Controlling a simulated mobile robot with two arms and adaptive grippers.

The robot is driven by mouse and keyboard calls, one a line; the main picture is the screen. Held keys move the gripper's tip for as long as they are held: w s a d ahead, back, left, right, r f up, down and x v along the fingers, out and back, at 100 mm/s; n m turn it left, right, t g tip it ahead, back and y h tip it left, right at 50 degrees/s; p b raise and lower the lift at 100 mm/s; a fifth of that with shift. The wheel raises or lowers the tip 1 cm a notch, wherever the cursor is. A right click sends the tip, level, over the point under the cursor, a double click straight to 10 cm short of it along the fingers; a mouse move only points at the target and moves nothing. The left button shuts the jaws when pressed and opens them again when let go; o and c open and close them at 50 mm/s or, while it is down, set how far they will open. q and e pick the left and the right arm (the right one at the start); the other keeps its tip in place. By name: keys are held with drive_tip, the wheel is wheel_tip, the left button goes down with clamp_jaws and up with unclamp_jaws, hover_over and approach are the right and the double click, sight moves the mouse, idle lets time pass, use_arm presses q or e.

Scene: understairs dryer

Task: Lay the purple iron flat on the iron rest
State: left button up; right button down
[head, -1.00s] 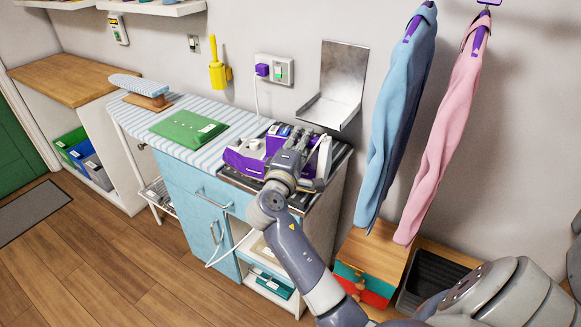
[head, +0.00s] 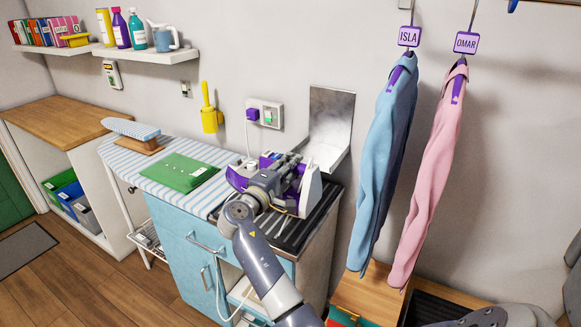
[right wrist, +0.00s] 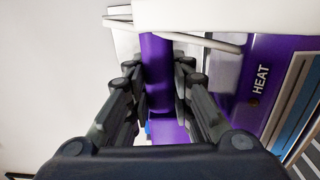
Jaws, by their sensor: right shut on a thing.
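My right gripper (head: 282,172) is over the right end of the counter in the head view, partly covering purple and white appliance parts. In the right wrist view my right gripper (right wrist: 158,75) is shut on the upright purple handle of the iron (right wrist: 157,60), one finger on each side. A purple panel marked HEAT (right wrist: 250,85) is right of it. A dark ribbed surface (head: 300,233) lies under and in front of the appliance; I take it as the iron rest. Contact between iron and surface is hidden by my arm. My left gripper is out of view.
A green folded cloth (head: 183,173) lies on the striped ironing board (head: 205,196), left of my gripper. A metal L-shaped shelf (head: 330,125) is on the wall behind. Blue (head: 385,160) and pink (head: 430,180) shirts hang at the right. A socket (head: 265,114) is on the wall.

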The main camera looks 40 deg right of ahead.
sight(290, 188)
drive_tip(key=shift+a+r, duration=0.1)
drive_tip(key=shift+r, duration=0.25)
drive_tip(key=shift+f, duration=0.3)
wheel_tip(290, 188, down, 6)
drive_tip(key=b, duration=0.5)
drive_tip(key=shift+f, duration=0.2)
drive_tip(key=shift+f+b, duration=0.35)
drive_tip(key=shift+b, duration=0.05)
